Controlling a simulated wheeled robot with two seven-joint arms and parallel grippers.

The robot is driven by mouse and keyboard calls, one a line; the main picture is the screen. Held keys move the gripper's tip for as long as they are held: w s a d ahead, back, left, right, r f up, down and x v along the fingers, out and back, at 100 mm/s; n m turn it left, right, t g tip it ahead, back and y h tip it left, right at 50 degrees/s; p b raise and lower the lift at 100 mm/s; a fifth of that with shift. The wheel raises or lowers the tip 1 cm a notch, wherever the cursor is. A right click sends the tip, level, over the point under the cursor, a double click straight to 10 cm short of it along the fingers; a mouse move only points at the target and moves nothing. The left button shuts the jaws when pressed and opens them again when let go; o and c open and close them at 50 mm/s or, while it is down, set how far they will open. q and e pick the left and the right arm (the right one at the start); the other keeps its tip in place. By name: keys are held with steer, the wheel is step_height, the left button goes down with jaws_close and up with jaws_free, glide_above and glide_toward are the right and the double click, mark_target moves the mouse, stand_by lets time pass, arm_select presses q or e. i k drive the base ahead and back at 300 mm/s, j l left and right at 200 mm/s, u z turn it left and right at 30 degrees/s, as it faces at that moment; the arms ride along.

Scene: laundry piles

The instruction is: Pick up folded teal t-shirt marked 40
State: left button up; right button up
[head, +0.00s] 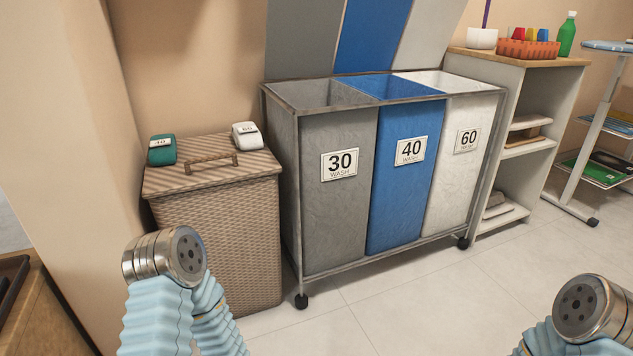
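The folded teal t-shirt (162,155) sits on the back left of the wicker hamper's lid in the head view. It is a small bundle with a white tag on top. The tag's number is small, and I cannot read it surely. Metal-capped, light blue sleeved parts of my two arms show at the bottom left and bottom right. No gripper fingers show on either. Nothing of mine touches the t-shirt.
The wicker hamper (222,230) has a lid handle (211,163); a folded white item (246,135) with a tag lies behind it. A wheeled sorter (338,225) marked 30, 40 and 60 stands right of it. A shelf unit (514,75) is further right. The foreground floor is clear.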

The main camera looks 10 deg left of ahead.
mark_target(164, 148)
steer(key=u, duration=1.3)
steer(key=i+l, duration=0.1)
steer(key=l, duration=0.3)
steer(key=i+l, duration=0.1)
steer(key=l, duration=0.3)
